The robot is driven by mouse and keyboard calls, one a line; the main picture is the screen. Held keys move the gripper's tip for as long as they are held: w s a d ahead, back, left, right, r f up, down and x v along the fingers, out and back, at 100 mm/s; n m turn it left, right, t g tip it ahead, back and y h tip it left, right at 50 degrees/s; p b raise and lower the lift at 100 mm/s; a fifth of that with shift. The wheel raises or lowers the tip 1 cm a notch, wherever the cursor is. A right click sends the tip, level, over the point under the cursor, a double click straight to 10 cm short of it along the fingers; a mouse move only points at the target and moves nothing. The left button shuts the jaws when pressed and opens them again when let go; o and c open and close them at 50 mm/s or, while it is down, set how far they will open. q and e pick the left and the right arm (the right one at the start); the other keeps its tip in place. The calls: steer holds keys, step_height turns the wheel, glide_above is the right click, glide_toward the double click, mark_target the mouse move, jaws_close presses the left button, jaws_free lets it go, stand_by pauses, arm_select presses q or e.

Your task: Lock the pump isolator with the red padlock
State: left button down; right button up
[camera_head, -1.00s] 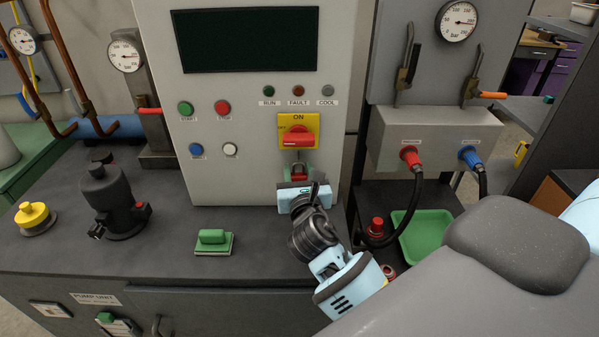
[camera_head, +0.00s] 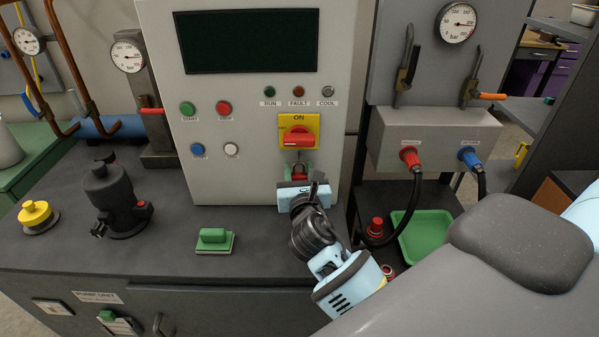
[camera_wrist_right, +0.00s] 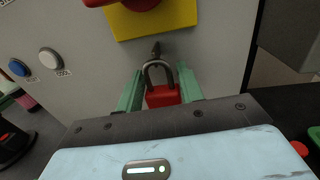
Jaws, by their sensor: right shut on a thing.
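The pump isolator (camera_head: 299,134) is a yellow plate with a red rotary handle on the grey cabinet front, under the word ON. Its lower part shows at the top of the right wrist view (camera_wrist_right: 150,18). The red padlock (camera_wrist_right: 162,95) is upright between the green fingers of my right gripper (camera_wrist_right: 161,92), its shackle pointing up. The shackle top is close to a small dark peg or hasp (camera_wrist_right: 156,50) below the yellow plate; I cannot tell whether it passes through it. My right gripper (camera_head: 299,174) is shut on the padlock just below the isolator. My left gripper is not in view.
A black pump-like device (camera_head: 117,200), a yellow knob (camera_head: 37,215) and a green-handled block (camera_head: 213,240) stand on the bench to the left. A green tray (camera_head: 428,236) and hoses are at the right. The bench in front of the cabinet is mostly clear.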

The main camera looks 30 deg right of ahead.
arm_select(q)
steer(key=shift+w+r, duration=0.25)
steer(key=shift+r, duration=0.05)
arm_select(e)
steer(key=shift+d+r+h, duration=0.15)
steer(key=shift+r+h, duration=0.25)
steer(key=shift+r, duration=0.2)
steer(key=shift+w, duration=0.1)
jaws_close()
steer(key=shift+f, duration=0.1)
steer(key=shift+d, duration=0.1)
steer(key=o, duration=0.8)
jaws_free()
steer(key=shift+f, duration=0.2)
steer(key=shift+c, duration=0.2)
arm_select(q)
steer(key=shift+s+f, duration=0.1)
arm_select(e)
steer(key=o, duration=0.5)
steer(key=shift+f, duration=0.15)
steer(key=shift+c, duration=0.2)
steer(key=shift+v, duration=2.6)
